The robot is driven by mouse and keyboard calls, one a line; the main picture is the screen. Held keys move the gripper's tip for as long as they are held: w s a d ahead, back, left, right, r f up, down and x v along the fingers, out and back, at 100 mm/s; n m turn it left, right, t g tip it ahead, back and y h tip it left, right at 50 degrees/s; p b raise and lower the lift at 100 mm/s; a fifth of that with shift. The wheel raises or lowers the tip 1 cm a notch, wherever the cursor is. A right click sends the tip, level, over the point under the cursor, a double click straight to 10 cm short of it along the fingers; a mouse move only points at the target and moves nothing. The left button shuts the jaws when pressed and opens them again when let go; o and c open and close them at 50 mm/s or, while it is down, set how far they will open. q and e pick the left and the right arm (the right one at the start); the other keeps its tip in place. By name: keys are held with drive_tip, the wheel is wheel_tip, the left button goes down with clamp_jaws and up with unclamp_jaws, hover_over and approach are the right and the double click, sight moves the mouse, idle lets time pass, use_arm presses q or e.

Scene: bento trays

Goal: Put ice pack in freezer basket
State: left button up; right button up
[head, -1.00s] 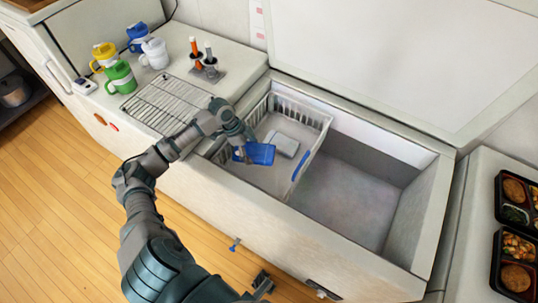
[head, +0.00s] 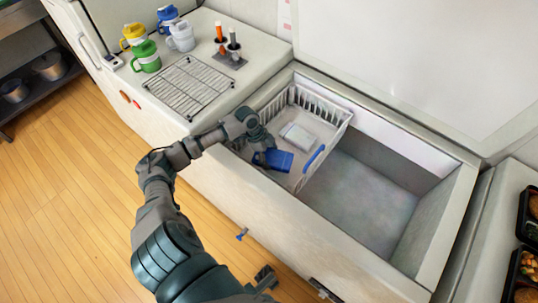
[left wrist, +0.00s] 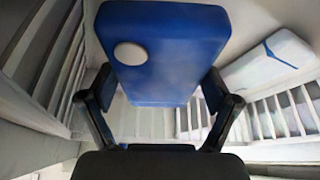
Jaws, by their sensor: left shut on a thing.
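A blue ice pack (head: 273,159) with a white round cap is held in my left gripper (head: 259,155). In the left wrist view the blue ice pack (left wrist: 165,70) sits between the two fingers (left wrist: 158,98), which are shut on it. The white freezer basket (head: 318,119) stands in the left part of the open chest freezer. The blue pack is inside the basket's outline, near its front side; whether it touches the floor is not clear. A white pack (head: 299,136) lies in the basket, and it also shows in the left wrist view (left wrist: 265,62).
The freezer (head: 455,215) has an empty space right of the basket (head: 365,190). A wire rack (head: 188,87), several colored jugs (head: 146,56) and a stand with two upright tools (head: 231,58) are on the left counter. Bento trays (head: 522,275) are at the right edge.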

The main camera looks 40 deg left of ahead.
use_arm(q)
drive_tip(key=shift+d, duration=0.25)
drive_tip(key=shift+a+f, duration=0.45)
drive_tip(key=o, duration=1)
drive_tip(key=shift+a+f, duration=0.15)
drive_tip(key=shift+a, duration=0.15)
drive_tip(key=shift+o, duration=0.9)
drive_tip(key=shift+a, duration=0.15)
drive_tip(key=shift+d, duration=0.4)
drive_tip(key=shift+d+r, duration=0.1)
drive_tip(key=shift+r, duration=0.55)
drive_tip(key=p+v, duration=0.3)
drive_tip(key=v, duration=0.9)
use_arm(e)
drive_tip(key=s+d+f+g+h, duration=0.1)
drive_tip(key=s+d+g, duration=0.2)
drive_tip(key=s+g, duration=0.3)
drive_tip(key=s, duration=0.4)
drive_tip(key=shift+s+f, duration=0.3)
drive_tip(key=shift+f, duration=0.05)
use_arm(q)
drive_tip(key=shift+a, duration=0.3)
use_arm(e)
drive_tip(key=shift+a, duration=0.25)
